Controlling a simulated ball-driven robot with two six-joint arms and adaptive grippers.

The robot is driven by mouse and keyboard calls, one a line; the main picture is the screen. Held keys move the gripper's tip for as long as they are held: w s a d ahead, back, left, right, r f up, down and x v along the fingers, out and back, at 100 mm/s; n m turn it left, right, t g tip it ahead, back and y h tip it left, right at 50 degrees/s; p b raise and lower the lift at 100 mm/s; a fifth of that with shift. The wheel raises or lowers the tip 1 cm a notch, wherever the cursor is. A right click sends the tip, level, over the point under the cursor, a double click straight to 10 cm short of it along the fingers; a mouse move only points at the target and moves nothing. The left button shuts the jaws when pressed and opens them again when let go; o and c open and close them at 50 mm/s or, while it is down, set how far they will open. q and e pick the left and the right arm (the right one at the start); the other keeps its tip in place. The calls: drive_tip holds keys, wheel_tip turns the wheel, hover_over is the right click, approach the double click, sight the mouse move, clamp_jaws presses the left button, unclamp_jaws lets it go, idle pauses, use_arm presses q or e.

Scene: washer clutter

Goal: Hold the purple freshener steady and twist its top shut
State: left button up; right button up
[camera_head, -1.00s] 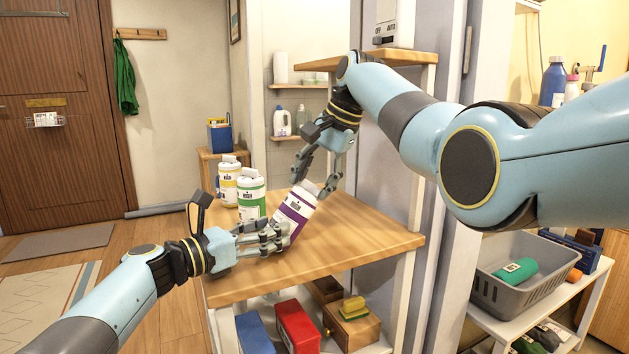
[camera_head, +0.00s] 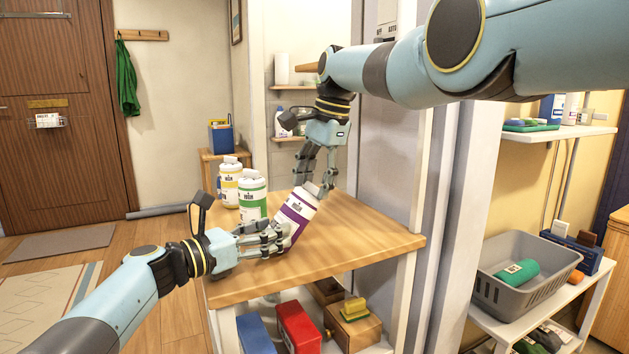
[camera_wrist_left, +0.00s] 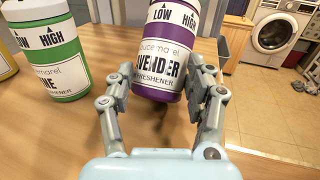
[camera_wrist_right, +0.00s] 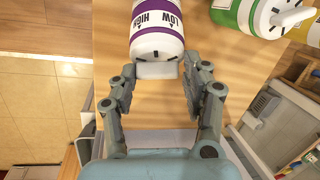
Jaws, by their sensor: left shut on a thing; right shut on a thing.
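The purple freshener (camera_head: 295,216), a white canister with a purple label, leans to the right above the front table. I cannot tell whether its base touches the wood. My left gripper (camera_head: 284,238) comes in from the left, shut around its lower body; the left wrist view shows the purple label (camera_wrist_left: 160,45) between the fingers. My right gripper (camera_head: 317,184) points down from above, shut on the freshener's white top. In the right wrist view the white top (camera_wrist_right: 156,70) is between the fingertips, with HIGH and LOW marks beside it. The fingers partly hide the top in the head view.
A green freshener (camera_head: 252,200) and a yellow one (camera_head: 229,186) stand upright on the wooden table (camera_head: 355,240), left of and behind the purple one. The table's right side is clear. A grey basket (camera_head: 525,275) stands on a shelf at the right.

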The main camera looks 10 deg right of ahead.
use_arm(q)
drive_tip(key=shift+a, duration=0.15)
use_arm(e)
drive_tip(key=shift+s+d+f, duration=0.1)
drive_tip(key=shift+f, duration=0.05)
drive_tip(key=o, duration=1.1)
drive_tip(key=shift+c, duration=0.2)
drive_tip(key=shift+r, duration=0.45)
use_arm(q)
drive_tip(key=shift+f, duration=0.1)
use_arm(e)
drive_tip(key=v, duration=1.1)
use_arm(q)
drive_tip(key=o, duration=1.3)
